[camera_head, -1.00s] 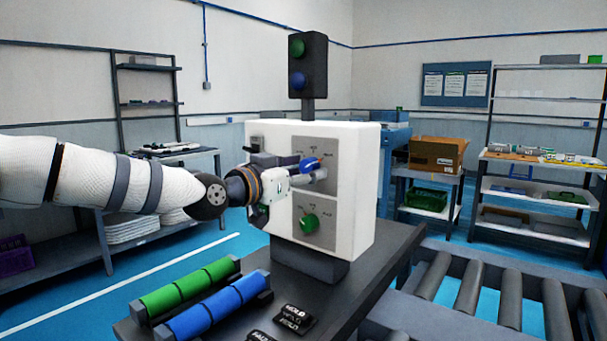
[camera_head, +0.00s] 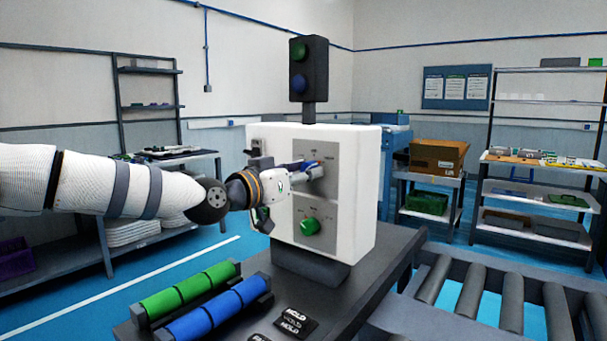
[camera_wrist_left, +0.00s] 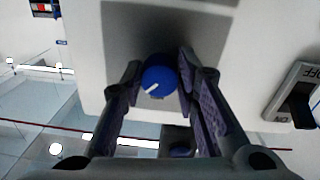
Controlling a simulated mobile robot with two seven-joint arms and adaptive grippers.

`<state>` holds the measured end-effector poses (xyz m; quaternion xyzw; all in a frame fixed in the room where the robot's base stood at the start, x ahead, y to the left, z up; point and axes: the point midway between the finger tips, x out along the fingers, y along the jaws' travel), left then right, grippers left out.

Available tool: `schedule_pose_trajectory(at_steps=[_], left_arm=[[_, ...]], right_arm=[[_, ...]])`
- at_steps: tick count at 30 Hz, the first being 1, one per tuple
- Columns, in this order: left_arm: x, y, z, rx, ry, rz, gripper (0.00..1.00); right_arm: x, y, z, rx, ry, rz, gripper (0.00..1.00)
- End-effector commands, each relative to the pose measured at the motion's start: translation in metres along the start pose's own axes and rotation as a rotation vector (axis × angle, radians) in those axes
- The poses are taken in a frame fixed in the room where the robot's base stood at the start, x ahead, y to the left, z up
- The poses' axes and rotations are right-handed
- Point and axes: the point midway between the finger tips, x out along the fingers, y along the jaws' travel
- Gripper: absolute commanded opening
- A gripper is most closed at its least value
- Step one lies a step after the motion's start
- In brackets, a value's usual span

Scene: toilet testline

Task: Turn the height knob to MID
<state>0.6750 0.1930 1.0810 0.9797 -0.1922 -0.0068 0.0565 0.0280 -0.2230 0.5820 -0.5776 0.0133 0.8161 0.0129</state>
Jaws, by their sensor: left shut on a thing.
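A white control box (camera_head: 358,195) stands on the dark bench and carries two round knobs on grey panels. The upper knob is blue (camera_head: 309,165), and it also shows in the left wrist view (camera_wrist_left: 158,76) with a white pointer mark slanting to the lower left. The lower knob is green (camera_head: 311,226). The small dial print is too blurred to read surely, so I cannot tell which knob is height. My left gripper (camera_head: 305,172) is shut on the blue knob, with one finger on each side of it in the wrist view. My right gripper is not in view.
A dark lamp post (camera_head: 308,68) with green and blue lamps rises from the box. Green (camera_head: 190,288) and blue (camera_head: 219,308) rollers and black HOLD blocks (camera_head: 296,322) lie in front. A switch marked OFF (camera_wrist_left: 295,97) sits beside the knob. A roller conveyor (camera_head: 495,290) is at right.

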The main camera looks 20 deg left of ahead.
Motion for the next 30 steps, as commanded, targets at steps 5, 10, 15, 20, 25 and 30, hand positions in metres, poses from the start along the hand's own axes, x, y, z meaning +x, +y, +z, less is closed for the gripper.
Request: schedule_pose_trajectory(at_steps=[5, 10, 15, 20, 25, 30], left_arm=[[0.0, 0.0001, 0.0019, -0.163, 0.004, -0.001, 0.0], [0.0003, 0.001, 0.0024, -0.322, 0.01, -0.001, 0.0], [0.0002, 0.0015, 0.0023, -0.468, 0.016, -0.002, 0.0], [0.0002, 0.0022, 0.0021, -0.58, 0.02, -0.003, 0.0], [0.0003, 0.0028, 0.0021, -0.669, 0.023, -0.003, 0.0], [0.0003, 0.0034, 0.0017, -0.725, 0.025, -0.002, 0.0]], right_arm=[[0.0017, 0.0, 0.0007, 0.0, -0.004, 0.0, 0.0], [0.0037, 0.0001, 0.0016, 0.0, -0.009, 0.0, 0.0], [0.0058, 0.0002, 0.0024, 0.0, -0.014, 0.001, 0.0], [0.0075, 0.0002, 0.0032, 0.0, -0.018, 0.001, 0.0], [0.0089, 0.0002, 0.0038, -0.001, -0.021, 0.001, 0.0], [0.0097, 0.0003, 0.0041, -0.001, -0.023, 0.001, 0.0]])
